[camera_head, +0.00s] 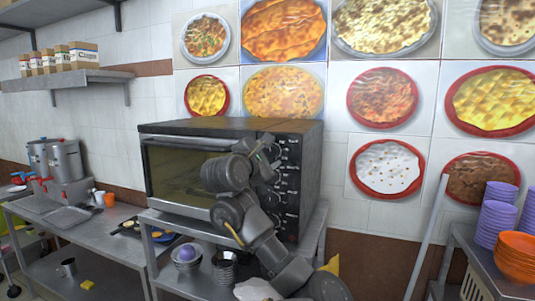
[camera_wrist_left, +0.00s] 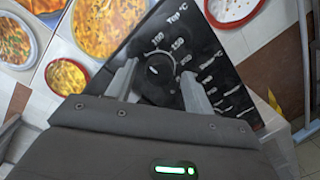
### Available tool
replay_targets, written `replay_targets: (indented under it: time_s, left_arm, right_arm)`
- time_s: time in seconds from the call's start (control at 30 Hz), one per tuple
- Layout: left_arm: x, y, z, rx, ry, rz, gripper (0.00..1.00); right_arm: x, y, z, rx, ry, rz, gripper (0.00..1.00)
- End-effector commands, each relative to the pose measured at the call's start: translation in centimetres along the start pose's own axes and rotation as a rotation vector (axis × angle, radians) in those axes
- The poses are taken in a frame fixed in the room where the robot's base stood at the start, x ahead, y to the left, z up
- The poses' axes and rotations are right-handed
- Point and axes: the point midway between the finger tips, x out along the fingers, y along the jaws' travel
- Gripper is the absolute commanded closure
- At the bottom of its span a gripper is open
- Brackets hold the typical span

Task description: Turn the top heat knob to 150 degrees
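The oven (camera_head: 185,165) stands on a metal table, with its black control panel on its right side facing me. In the left wrist view the round black top heat knob (camera_wrist_left: 160,74) sits below the "Top °C" label, ringed by white numbers. A small light mark shows on the knob, but its exact setting is too small to read. My left gripper (camera_head: 268,155) is at the upper part of the panel. In the left wrist view its fingers (camera_wrist_left: 159,68) are spread, one on each side of the knob; I cannot tell whether they touch it. My right gripper is not in view.
Other dials (camera_head: 277,197) run down the panel below. Left of the oven, a counter (camera_head: 100,232) holds metal pots (camera_head: 68,160). Purple and orange bowls (camera_head: 518,255) are stacked at far right.

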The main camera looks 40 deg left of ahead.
Motion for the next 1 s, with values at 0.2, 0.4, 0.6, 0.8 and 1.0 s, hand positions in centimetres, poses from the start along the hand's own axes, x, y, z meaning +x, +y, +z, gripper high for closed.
replay_targets:
  time_s: [0.2,0.4,0.6,0.8,1.0]
  left_arm:
    - [-0.02,0.02,0.01,0.000,0.000,0.000,0.76]
    - [-0.02,0.00,0.01,0.001,0.000,-0.001,0.92]
    - [-0.02,-0.04,0.02,0.033,0.002,-0.004,0.92]
    - [-0.01,-0.04,-0.02,0.135,0.009,-0.013,0.92]
    - [0.00,-0.05,0.00,0.304,0.018,-0.028,0.92]
  right_arm:
    - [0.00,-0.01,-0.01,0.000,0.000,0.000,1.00]
    - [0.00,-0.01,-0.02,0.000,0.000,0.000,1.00]
    - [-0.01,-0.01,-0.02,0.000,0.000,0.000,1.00]
    - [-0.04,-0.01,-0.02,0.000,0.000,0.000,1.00]
    - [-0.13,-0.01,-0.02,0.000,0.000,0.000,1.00]
